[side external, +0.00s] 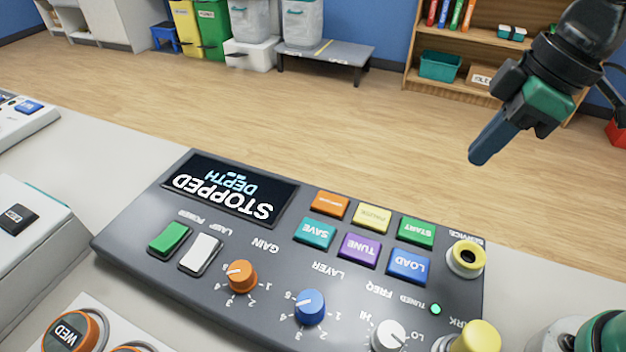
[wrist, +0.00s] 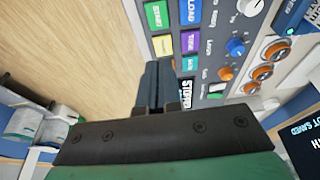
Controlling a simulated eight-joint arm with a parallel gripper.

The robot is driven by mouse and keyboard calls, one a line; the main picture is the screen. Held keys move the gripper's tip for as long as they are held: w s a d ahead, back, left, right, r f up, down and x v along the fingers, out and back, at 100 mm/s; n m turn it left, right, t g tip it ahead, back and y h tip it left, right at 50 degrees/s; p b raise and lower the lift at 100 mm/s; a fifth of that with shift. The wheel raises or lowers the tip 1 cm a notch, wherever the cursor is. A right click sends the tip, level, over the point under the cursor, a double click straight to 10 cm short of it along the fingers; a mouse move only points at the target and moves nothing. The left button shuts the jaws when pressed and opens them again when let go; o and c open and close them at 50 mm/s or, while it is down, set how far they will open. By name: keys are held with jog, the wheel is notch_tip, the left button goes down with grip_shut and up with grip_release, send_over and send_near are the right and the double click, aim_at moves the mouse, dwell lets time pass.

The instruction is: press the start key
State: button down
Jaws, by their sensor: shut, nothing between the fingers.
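The green START key (side external: 417,231) is on the dark control panel (side external: 220,300), at the top right of its block of coloured keys in the side view. It also shows in the wrist view as a green key (wrist: 156,14) near the top. The panel's screen (side external: 232,191) reads STOPPED and DEPTH. My gripper (side external: 478,158) is shut and empty, in the air above and to the right of the START key, apart from the panel. In the wrist view its closed fingers (wrist: 158,82) cover part of the panel's edge.
Close to START are the yellow PAUSE key (side external: 371,217), the blue LOAD key (side external: 409,265) and a yellow-ringed service socket (side external: 466,257). Orange (side external: 242,276) and blue (side external: 310,306) knobs stand up from the panel. Other devices stand at the left. The air around my gripper is clear.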

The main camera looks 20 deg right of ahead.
send_near(417, 230)
jog(key=x, duration=0.5)
jog(key=shift+w+a, duration=0.3)
jog(key=shift+a, duration=0.05)
jog(key=shift+f, duration=0.95)
jog(key=shift+f, duration=0.1)
jog(key=shift+f, duration=0.75)
jog(key=shift+r, duration=0.2)
jog(key=v, duration=0.8)
